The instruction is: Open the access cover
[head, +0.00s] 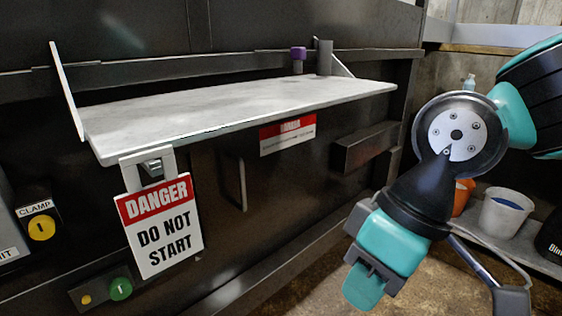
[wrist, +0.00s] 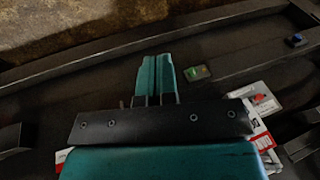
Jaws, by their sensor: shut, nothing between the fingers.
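The dark front of the compactor (head: 215,215) carries a thin vertical handle (head: 241,182) below the white shelf-like panel. I take the dark panel with this handle for the access cover; its edges are hard to make out. A red-and-white label (head: 287,134) is above and right of the handle. My gripper (head: 363,288) is at the lower right in the head view, pointing down, apart from the handle and right of it. In the wrist view, its teal fingers (wrist: 155,78) are together with nothing between them.
The white panel (head: 230,106) juts out above the handle. A DANGER DO NOT START tag (head: 160,225) hangs at its left front. A dark box (head: 366,146) protrudes right of the handle. A green button (head: 121,289) and yellow CLAMP knob (head: 41,228) are left. Buckets (head: 505,212) stand at right.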

